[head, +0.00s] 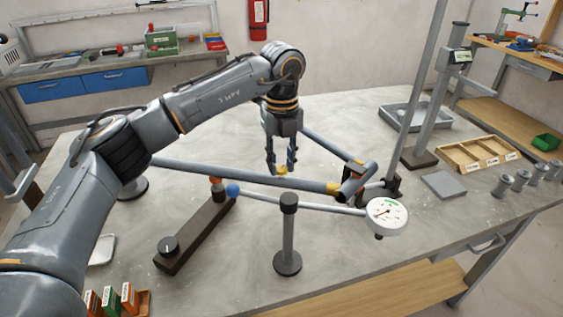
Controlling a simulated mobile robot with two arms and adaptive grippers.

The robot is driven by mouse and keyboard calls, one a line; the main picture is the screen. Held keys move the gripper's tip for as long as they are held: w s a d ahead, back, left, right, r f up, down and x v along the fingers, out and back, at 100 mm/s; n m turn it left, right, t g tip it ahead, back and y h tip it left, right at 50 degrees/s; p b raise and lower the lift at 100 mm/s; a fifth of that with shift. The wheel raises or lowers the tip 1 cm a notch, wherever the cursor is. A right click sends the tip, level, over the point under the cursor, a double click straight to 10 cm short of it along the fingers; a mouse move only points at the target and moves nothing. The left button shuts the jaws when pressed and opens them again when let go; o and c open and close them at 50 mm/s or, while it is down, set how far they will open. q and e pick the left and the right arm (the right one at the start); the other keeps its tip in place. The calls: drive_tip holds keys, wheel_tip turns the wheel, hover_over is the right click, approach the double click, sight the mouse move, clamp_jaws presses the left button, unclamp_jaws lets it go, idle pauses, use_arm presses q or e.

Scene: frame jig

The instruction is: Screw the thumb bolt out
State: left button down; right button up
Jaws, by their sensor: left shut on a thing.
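My left gripper (281,165) points down over the middle of the table. It is shut on a small yellow piece, which looks like the thumb bolt (282,170); the fingers partly hide it. The piece is right at the long grey frame tube (240,175); I cannot tell how far its thread sits in. The tube runs from the left to a clamped joint (354,185) at the right, with a yellow band (333,187) near its end. A second tube (325,143) slopes down from behind the gripper to the same joint. My right gripper is not in view.
A dial gauge (387,215) and a short post (288,235) stand in front of the tube. A dark bar with a knob (169,246) lies at left. A tall upright pole (420,85) rises behind the joint. A wooden tray (478,153) and grey flat plate (444,185) lie right.

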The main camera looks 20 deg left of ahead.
sight(282, 168)
use_arm(q)
drive_tip(key=shift+f+n, duration=0.1)
drive_tip(key=shift+n, duration=1.1)
drive_tip(key=c, duration=1.1)
unclamp_jaws()
drive_tip(key=shift+o, duration=0.2)
wheel_tip(282, 168, up, 12)
